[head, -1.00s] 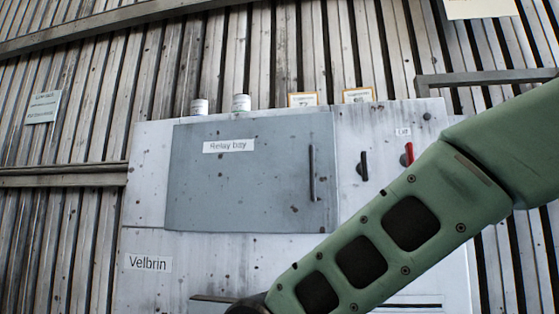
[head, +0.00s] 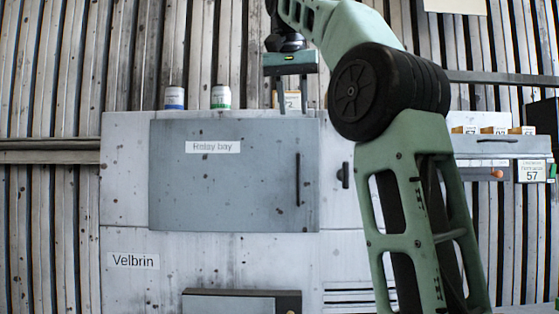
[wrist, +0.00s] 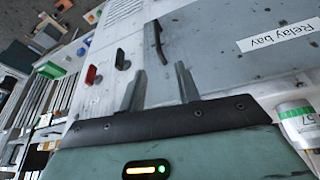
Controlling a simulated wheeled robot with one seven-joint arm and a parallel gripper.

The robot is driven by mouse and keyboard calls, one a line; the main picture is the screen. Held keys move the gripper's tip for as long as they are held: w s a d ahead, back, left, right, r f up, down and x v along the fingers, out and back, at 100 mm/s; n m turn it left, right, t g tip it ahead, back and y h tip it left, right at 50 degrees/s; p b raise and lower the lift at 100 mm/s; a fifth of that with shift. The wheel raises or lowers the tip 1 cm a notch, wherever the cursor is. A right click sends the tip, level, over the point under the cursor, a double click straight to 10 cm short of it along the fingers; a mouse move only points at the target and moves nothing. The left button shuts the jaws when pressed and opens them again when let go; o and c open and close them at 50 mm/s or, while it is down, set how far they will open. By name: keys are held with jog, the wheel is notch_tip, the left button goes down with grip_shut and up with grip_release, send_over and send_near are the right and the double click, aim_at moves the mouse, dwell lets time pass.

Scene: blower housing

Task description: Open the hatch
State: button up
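The hatch is a grey-blue panel (head: 225,205) labelled "Relay bay" on a white spotted cabinet, and it looks shut. Its dark vertical bar handle (head: 298,180) is near its right edge. In the wrist view the hatch (wrist: 220,60) fills the upper right, and the handle (wrist: 155,42) lies just beyond my fingertips. My gripper (head: 293,104) is at the hatch's top edge, above the handle, with fingers pointing down. In the wrist view my gripper (wrist: 159,70) has its two fingers apart with nothing between them. No contact with the handle shows.
A black lever (head: 343,176) is right of the hatch; a red lever (wrist: 91,75) shows beyond it in the wrist view. Two jars (head: 174,98) (head: 221,97) and a card (head: 292,100) stand on the cabinet top. A shelf with cards (head: 500,147) is at right. A dark ledge (head: 240,302) is below.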

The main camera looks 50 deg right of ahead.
jog(key=b, duration=0.5)
send_near(299, 171)
jog(key=x, duration=0.7)
jog(key=d+x, duration=0.1)
jog(key=x, duration=0.2)
jog(key=shift+w+f, duration=0.15)
jog(key=shift+w, duration=0.2)
grip_shut()
